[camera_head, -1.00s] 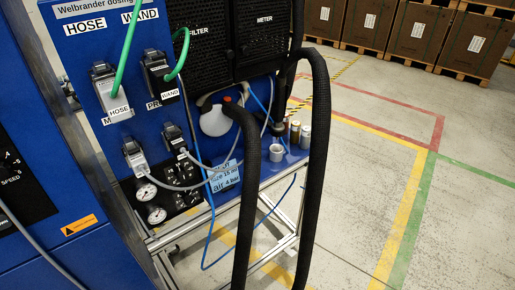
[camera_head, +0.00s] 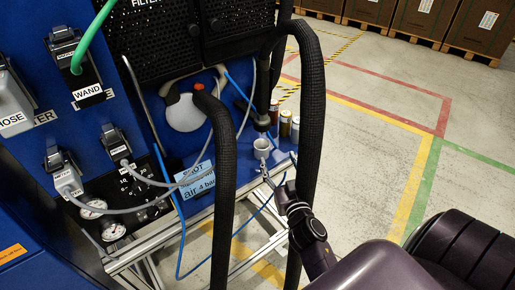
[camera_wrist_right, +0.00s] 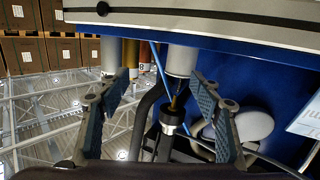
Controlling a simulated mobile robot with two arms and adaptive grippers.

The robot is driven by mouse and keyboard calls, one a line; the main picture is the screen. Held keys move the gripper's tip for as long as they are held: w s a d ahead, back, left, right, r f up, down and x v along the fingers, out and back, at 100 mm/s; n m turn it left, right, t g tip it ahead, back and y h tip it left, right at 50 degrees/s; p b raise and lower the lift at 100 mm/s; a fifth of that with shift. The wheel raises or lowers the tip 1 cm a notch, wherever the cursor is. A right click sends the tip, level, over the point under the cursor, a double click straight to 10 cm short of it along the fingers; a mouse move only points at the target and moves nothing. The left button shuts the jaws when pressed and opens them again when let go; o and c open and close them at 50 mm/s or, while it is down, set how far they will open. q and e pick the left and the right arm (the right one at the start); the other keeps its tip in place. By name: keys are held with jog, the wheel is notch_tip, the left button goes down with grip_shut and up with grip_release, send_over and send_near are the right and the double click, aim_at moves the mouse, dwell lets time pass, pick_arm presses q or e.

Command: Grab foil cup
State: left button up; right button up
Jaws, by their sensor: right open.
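A small pale grey cup (camera_head: 262,148), likely the foil cup, stands on the blue ledge of the machine. My right gripper (camera_head: 267,172) reaches up to it from below right, its fingertips close to the cup's near side. In the right wrist view, which looks upside down, the cup (camera_wrist_right: 182,62) is between and beyond the two fingers, nearer the right one. My right gripper (camera_wrist_right: 155,88) is open there with nothing held. I cannot tell whether a finger touches the cup. My left gripper is not in view.
Several small cans (camera_head: 285,123) stand behind the cup. Thick black hoses (camera_head: 312,110) hang close to my right arm, and a dark nozzle (camera_wrist_right: 172,115) shows between the fingers. The floor at the right is open.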

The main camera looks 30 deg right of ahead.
aim_at(265, 150)
jog(key=shift+w+a+r+n+t+y, duration=0.1)
jog(key=shift+w+a+n+t+y, duration=0.25)
jog(key=shift+a, duration=0.2)
jog(key=shift+w+a+r+n+t+y, duration=0.1)
jog(key=shift+w+a+n+t+y, duration=0.15)
jog(key=shift+w+a+t+y, duration=0.25)
jog(key=shift+x, duration=1.35)
jog(key=x, duration=0.5)
jog(key=shift+f, duration=0.15)
jog(key=c, duration=1.2)
jog(key=shift+c, duration=0.9)
